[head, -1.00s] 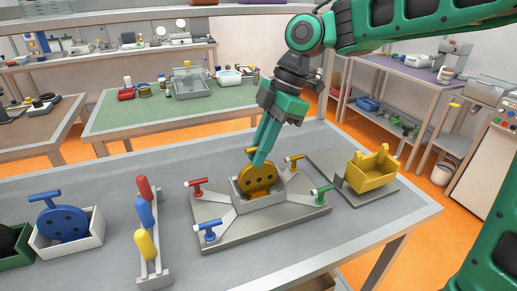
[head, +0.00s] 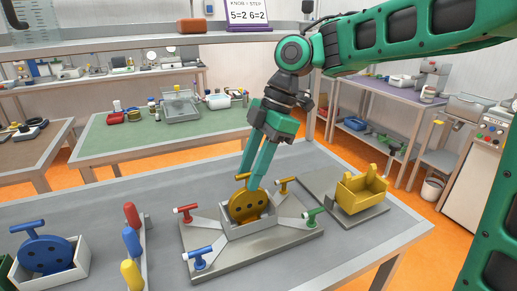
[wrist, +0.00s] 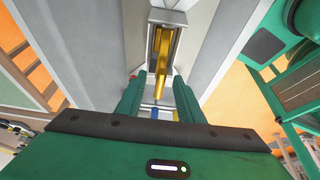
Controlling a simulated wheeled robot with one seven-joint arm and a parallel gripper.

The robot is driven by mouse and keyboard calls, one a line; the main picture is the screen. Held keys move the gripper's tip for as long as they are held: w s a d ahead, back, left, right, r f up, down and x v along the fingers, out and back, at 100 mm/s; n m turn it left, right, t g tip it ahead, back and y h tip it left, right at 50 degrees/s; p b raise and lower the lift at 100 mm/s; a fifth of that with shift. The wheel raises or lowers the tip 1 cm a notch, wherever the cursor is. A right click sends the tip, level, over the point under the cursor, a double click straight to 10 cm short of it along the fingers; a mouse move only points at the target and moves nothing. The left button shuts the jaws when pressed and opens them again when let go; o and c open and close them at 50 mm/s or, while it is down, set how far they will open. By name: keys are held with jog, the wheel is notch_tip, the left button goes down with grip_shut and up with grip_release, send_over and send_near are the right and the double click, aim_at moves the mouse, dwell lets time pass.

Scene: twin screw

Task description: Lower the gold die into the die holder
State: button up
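The gold die (head: 249,208), a round disc with dark holes and a bar handle on top, stands upright in the grey die holder (head: 247,231). The holder's front wall hides its lower part. The holder is in the middle of a grey plate. My gripper (head: 250,182) is just above the disc, pointing down at the die's handle. In the wrist view the gold die's handle (wrist: 161,72) lies between my two green fingers (wrist: 157,88), with a gap showing on both sides. The gripper looks open around the handle.
Red (head: 185,214), blue (head: 200,256), green (head: 312,216) and yellow (head: 284,185) handled clamps surround the holder. A blue die (head: 45,254) in a white holder and a rack of coloured handles (head: 131,243) stand left.

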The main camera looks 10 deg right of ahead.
jog(key=v, duration=0.9)
jog(key=shift+w+d, duration=0.1)
jog(key=s+d+f+m+t+h, duration=0.1)
jog(key=s+d+f+m, duration=0.1)
jog(key=d+f+m, duration=0.4)
jog(key=s+d+f+m+t, duration=0.1)
jog(key=s+d+f+m, duration=0.1)
jog(key=d+m, duration=0.7)
jog(key=s+d+f+m+h, duration=0.1)
jog(key=s+d+f+m, duration=0.4)
jog(key=s+d, duration=0.3)
jog(key=s+d+f+m+h, duration=0.2)
jog(key=s+d+f+m, duration=0.4)
jog(key=s, duration=0.4)
jog(key=shift+s+d+m+g, duration=0.15)
jog(key=shift+d+m+g, duration=0.25)
jog(key=shift+d+m, duration=0.6)
jog(key=shift+d+f, duration=0.15)
jog(key=shift+d, duration=0.05)
